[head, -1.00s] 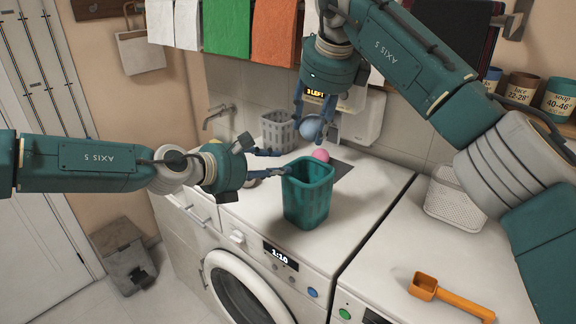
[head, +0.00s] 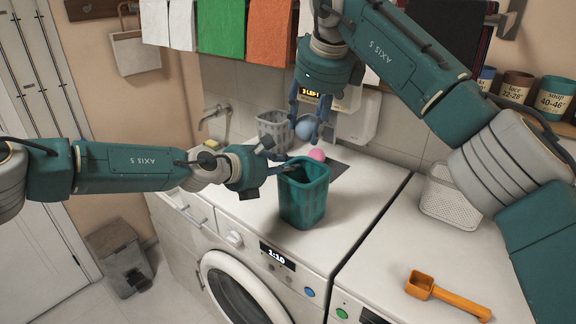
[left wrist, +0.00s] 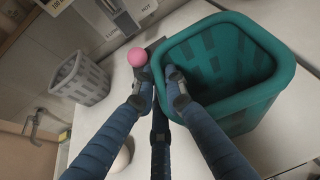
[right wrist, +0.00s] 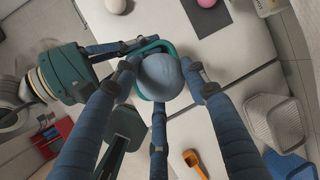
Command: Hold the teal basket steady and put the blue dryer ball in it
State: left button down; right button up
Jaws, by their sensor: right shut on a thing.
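The teal basket (head: 303,203) stands upright on the white washer top; its open mouth also shows in the left wrist view (left wrist: 255,106). My left gripper (head: 285,165) is at the basket's left rim. In the left wrist view its fingers (left wrist: 162,85) straddle the rim, one inside and the others outside, with a gap between them. My right gripper (head: 306,120) is shut on the blue dryer ball (head: 304,130), held in the air above and behind the basket. In the right wrist view the ball (right wrist: 159,77) overlaps the basket's rim (right wrist: 150,46).
A pink ball (head: 317,154) lies behind the basket. A grey basket (head: 273,128) stands farther back near the wall. A white basket (head: 447,198) and an orange scoop (head: 445,294) are on the right-hand machine. The washer top in front of the teal basket is clear.

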jog(key=shift+w+d+r, duration=0.3)
jog(key=shift+d, duration=0.2)
notch_tip(320, 180, down, 6)
dwell(0.4)
jog(key=o, duration=1.2)
jog(key=shift+r, duration=0.1)
jog(key=v, duration=1.2)
